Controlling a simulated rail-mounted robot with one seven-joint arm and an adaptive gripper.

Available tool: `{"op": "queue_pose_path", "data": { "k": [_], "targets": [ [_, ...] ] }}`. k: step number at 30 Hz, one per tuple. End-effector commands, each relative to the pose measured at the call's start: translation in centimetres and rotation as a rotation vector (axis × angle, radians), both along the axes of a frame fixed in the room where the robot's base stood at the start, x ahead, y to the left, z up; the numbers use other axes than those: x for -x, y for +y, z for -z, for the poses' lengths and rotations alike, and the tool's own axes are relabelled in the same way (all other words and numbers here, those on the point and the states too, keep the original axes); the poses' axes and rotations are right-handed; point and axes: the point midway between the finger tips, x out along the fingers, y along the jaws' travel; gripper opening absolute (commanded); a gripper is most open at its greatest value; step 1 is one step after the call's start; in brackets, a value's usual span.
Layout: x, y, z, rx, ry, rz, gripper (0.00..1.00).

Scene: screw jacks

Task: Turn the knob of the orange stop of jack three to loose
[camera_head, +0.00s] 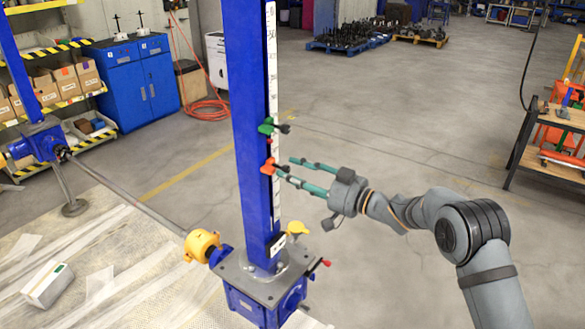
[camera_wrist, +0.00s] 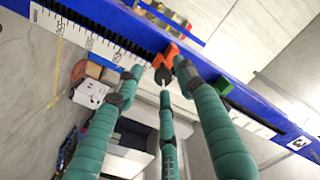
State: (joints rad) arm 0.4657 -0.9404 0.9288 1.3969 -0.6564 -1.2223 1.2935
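The orange stop (camera_head: 269,167) sits on the scale side of the blue jack column (camera_head: 250,120), just below a green stop (camera_head: 267,127). Its black knob (camera_head: 283,168) points right, toward my gripper (camera_head: 289,167). In the wrist view the orange stop (camera_wrist: 172,54) and its knob (camera_wrist: 163,75) lie between the tips of my three teal fingers (camera_wrist: 160,78). The fingers are spread, and the left one stands clear of the knob. I cannot tell whether the right or middle finger touches it. The knob's loose or tight state cannot be read.
A yellow part (camera_head: 297,229) and a red-tipped lever (camera_head: 318,269) stick out at the jack's base. Another blue jack (camera_head: 38,143) stands left, joined by a grey shaft (camera_head: 125,195). A shelf cart (camera_head: 545,155) stands at the right. The floor behind my gripper is clear.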

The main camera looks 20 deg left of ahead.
Motion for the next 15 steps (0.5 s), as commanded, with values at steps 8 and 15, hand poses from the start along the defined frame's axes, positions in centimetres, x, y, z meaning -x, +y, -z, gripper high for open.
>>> {"op": "queue_pose_path", "data": {
  "k": [8,15],
  "targets": [
    [-0.04,0.56,-0.16,-0.002,-0.004,-0.002,0.38],
    [-0.05,0.53,-0.22,-0.002,-0.005,-0.002,0.26]
  ]
}}
